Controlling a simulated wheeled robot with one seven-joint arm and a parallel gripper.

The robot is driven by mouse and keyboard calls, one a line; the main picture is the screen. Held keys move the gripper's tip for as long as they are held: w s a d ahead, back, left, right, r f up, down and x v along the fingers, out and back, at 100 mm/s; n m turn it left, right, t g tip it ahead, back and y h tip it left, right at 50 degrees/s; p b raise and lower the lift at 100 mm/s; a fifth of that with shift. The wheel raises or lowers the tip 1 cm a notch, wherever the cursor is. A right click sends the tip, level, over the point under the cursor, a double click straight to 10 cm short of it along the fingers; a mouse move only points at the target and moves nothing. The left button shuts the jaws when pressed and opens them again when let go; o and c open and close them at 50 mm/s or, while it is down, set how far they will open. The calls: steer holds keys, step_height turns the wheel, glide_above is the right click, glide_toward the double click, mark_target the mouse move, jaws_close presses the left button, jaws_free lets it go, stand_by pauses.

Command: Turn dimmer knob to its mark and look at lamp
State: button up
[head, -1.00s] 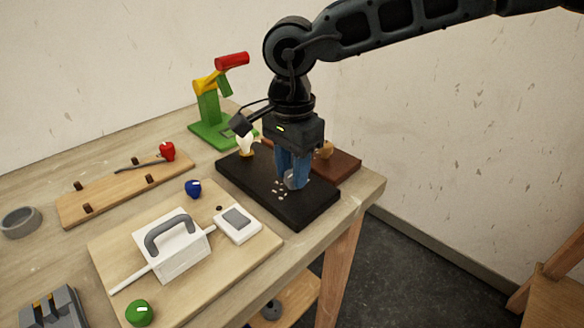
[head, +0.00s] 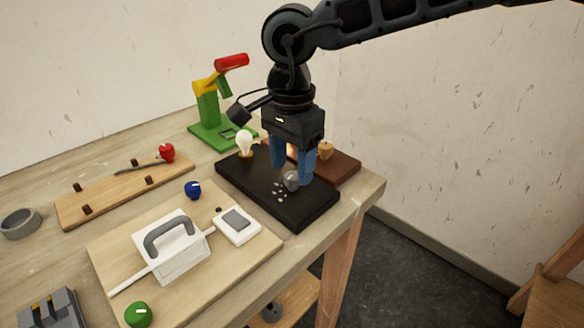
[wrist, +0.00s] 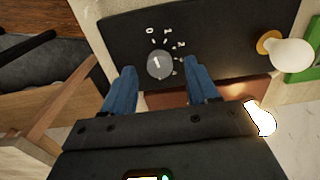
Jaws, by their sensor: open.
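The grey dimmer knob (head: 291,181) sits on the black board (head: 250,180). In the wrist view the knob (wrist: 160,66) shows a short white pointer line, with ticks and the numerals 0, 1 and 2 around its far side. I cannot tell which mark is the target. My gripper (head: 292,172) is open, its blue fingers above and to either side of the knob, apparently clear of it. A pale bulb (head: 245,143) in a brass base stands on the black board; it shows no clear glow. A brightly glowing bulb (wrist: 262,120) shows beside my gripper in the wrist view.
A brown board (head: 342,166) with a wooden knob (head: 325,150) lies behind. A green, yellow and red stand (head: 209,108) is at the back. The table edge is close on the right.

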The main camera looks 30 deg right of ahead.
mark_target(292, 176)
step_height(292, 176, up, 6)
steer(key=shift+r, duration=0.1)
stand_by(0.6)
